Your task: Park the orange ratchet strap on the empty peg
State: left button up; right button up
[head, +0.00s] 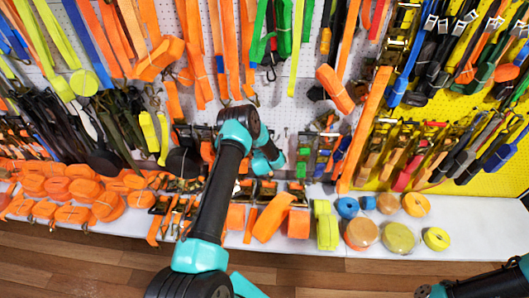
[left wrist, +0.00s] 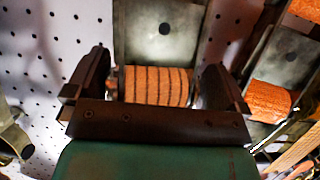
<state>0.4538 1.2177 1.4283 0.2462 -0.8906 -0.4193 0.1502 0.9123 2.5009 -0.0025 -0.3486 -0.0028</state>
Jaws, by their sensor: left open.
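In the left wrist view an orange ratchet strap (left wrist: 157,87) shows as a rolled, dark-striped orange web below a grey metal ratchet plate (left wrist: 162,35). My left gripper (left wrist: 155,72) is open, with one dark finger on each side of the orange roll. I cannot tell whether either finger touches it. In the head view my left arm reaches up to the pegboard wall, and its forearm and wrist largely hide the gripper and the strap there. I cannot make out an empty peg in either view. My right gripper is not in view.
Another ratchet with orange webbing (left wrist: 270,97) hangs close to the right finger. Hanging straps crowd the white pegboard (left wrist: 55,35) and the yellow pegboard (head: 480,110). Orange rolls (head: 85,188) and a green-yellow strap pack (head: 326,228) sit on the white shelf (head: 290,246).

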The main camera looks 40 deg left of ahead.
pick_arm(q)
jog(key=v, duration=1.7)
jog(key=shift+r, duration=0.2)
jog(key=shift+s, duration=0.1)
jog(key=s+d+f+m+g+h, duration=0.1)
jog(key=s+d+f+g+h, duration=0.2)
jog(key=d, duration=0.4)
jog(key=s+d+m+h, duration=0.1)
jog(key=s+d+h, duration=0.3)
jog(key=d, duration=0.3)
jog(key=s+d+m+g+h, duration=0.1)
jog(key=s+d+g+h, duration=0.1)
jog(key=s+d, duration=0.3)
jog(key=s+d+r+m+g+h, duration=0.1)
jog(key=s+d+g, duration=0.4)
jog(key=s, duration=0.5)
jog(key=shift+s+d+m+g+h, duration=0.3)
jog(key=shift+d+h, duration=0.1)
jog(key=shift+h, duration=0.2)
